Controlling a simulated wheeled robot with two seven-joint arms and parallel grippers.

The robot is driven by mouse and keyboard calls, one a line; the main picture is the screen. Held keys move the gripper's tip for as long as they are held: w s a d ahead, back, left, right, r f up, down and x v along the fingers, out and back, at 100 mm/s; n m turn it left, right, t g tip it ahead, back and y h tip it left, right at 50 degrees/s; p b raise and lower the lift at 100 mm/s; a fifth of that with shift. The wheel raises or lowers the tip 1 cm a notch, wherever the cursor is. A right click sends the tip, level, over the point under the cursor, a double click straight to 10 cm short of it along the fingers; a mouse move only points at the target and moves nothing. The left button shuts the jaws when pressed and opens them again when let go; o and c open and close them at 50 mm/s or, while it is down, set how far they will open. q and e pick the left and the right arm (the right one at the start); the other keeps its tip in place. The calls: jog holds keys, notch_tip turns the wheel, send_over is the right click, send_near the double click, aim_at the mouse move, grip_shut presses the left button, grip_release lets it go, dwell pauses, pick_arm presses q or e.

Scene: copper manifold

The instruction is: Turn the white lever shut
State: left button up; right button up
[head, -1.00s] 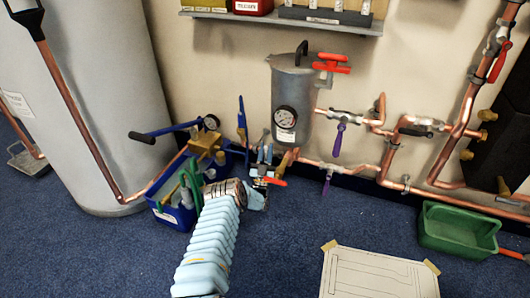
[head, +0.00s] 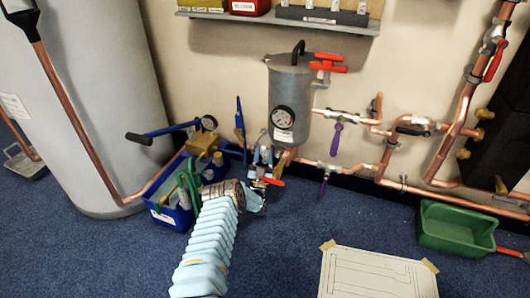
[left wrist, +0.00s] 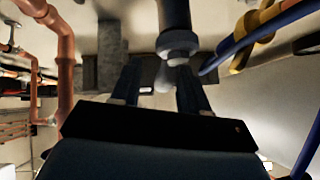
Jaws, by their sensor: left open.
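My left gripper (head: 264,172) is low in front of the grey vessel (head: 290,92), among fittings at its foot. In the left wrist view its two dark fingers (left wrist: 158,88) are apart. A pale, blurred piece (left wrist: 165,76) below a dark round pipe fitting (left wrist: 178,42) shows between them. I cannot tell whether this piece is the white lever or whether the fingers touch it. No white lever stands out clearly in the head view; the gripper hides part of that spot. A red handle (head: 272,182) shows right beside the gripper. My right gripper is not in view.
Purple levers (head: 337,138) hang on copper pipes right of the vessel. A blue crate (head: 178,215) with tools and a pump with a long handle (head: 160,133) stand left of my arm. A green tray (head: 455,228) is at the right. Blue carpet in front is mostly free.

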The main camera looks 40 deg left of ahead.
pick_arm(q)
jog(key=p+v, duration=0.2)
jog(key=v, duration=0.9)
jog(key=shift+f, duration=0.3)
jog(key=shift+s+d, duration=0.1)
jog(key=shift+d, duration=0.05)
